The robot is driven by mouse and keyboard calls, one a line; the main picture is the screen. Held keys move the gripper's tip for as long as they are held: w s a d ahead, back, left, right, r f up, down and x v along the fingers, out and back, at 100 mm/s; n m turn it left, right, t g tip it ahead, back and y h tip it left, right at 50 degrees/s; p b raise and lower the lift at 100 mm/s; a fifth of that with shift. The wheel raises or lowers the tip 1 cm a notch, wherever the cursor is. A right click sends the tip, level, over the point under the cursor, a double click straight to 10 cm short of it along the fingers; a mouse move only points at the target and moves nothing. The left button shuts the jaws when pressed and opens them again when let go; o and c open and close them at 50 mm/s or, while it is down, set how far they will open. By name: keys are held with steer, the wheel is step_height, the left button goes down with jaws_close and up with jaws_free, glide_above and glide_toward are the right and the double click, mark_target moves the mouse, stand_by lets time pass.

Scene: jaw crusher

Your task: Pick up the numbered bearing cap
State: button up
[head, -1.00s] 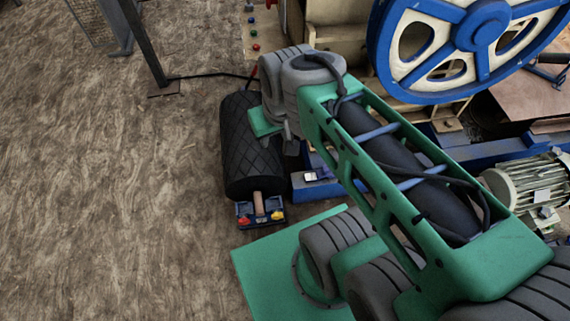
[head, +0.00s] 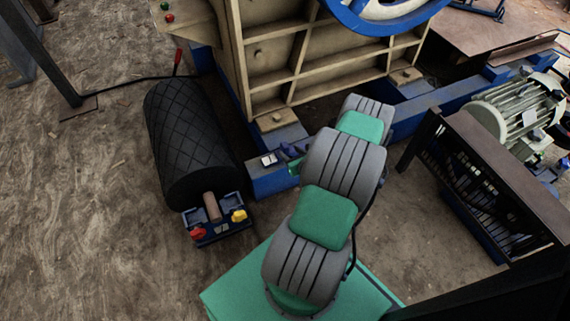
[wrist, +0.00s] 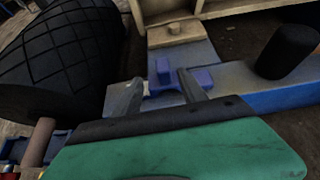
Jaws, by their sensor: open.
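A small blue-violet part with a raised block (wrist: 163,72) sits on the blue beam just beyond my gripper in the wrist view; it looks like the bearing cap. I cannot read a number on it. It also shows as a blue-violet shape (head: 291,150) beside my arm in the head view, partly hidden. My gripper (wrist: 160,79) is open, its two grey fingers apart and pointing at this part, with nothing clearly held. I cannot tell whether the fingers touch it. A small pale tag (head: 269,159) lies on the beam's end to its left.
The blue beam (head: 270,182) carries the cream crusher frame (head: 275,60). A pale motor (head: 515,105) and brown-topped rack (head: 500,165) stand right. Floor at left is clear.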

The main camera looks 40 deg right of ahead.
mark_target(287, 147)
steer(key=shift+w+d+f, duration=0.25)
steer(key=shift+w+f, duration=0.05)
steer(key=shift+f, duration=0.2)
steer(key=b+x, duration=0.3)
steer(key=x, duration=0.3)
steer(key=shift+w+d, duration=0.15)
steer(key=shift+w, duration=0.15)
steer(key=shift+r, duration=0.1)
jaws_close()
steer(key=shift+d, duration=0.1)
stand_by(0.4)
